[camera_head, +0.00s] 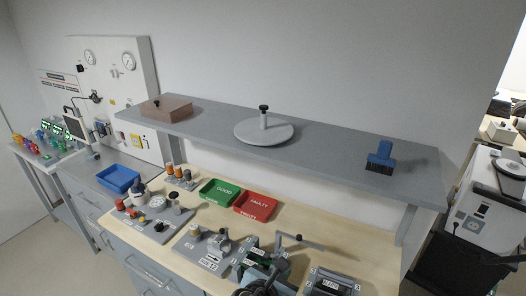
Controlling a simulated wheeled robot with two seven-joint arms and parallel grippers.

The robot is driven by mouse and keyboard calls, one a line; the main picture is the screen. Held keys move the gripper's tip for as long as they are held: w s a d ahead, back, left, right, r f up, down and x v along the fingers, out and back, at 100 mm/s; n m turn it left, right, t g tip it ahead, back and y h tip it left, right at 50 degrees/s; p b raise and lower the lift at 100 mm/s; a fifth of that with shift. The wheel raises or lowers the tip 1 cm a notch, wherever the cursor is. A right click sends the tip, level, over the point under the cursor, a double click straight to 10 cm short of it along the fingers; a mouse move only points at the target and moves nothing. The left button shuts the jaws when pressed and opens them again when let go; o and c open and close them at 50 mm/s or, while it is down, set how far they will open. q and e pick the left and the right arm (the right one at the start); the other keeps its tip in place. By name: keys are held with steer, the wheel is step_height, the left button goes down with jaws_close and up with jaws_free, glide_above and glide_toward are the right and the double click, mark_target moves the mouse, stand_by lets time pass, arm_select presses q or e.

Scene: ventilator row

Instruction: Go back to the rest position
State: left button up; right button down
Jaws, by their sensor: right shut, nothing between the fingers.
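My right gripper (266,268) shows at the bottom edge of the head view, low over the front of the wooden bench (345,240). It is shut with nothing in it. It overlaps the grey and green fixtures on the bench, and I cannot tell whether it touches them. Most of my right arm is below the picture. My left gripper is not in view.
A grey shelf (340,147) runs above the bench, with a brown block (167,108), a round disc (264,132) and a blue brush (381,155). Green (219,192) and red (256,206) trays and several fixtures (205,246) crowd the bench. A white machine (490,205) stands at right.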

steer(key=s+d+f+m+g+y, duration=0.3)
steer(key=s+d+f+m+g, duration=0.25)
steer(key=s+d+m, duration=0.55)
steer(key=s+d+r+m+y, duration=0.2)
steer(key=s+r+m, duration=0.1)
steer(key=s+m, duration=0.45)
steer(key=s+d+r+m+y, duration=0.25)
steer(key=s+m, duration=0.35)
steer(key=m, duration=0.3)
step_height(320, 180, down, 33)
steer(key=s+g+b, duration=0.1)
steer(key=g+b, duration=0.1)
steer(key=b, duration=0.6)
steer(key=s+d+f+b, duration=0.1)
steer(key=s+f+b, duration=0.2)
steer(key=s+f, duration=0.5)
steer(key=s+d+f+g+h+b, duration=0.1)
steer(key=s+f+b, duration=0.3)
steer(key=s+f, duration=0.4)
step_height(320, 180, down, 6)
steer(key=shift+s+d+f+n, duration=0.2)
steer(key=shift+s+d+n, duration=0.15)
steer(key=shift+d, duration=0.25)
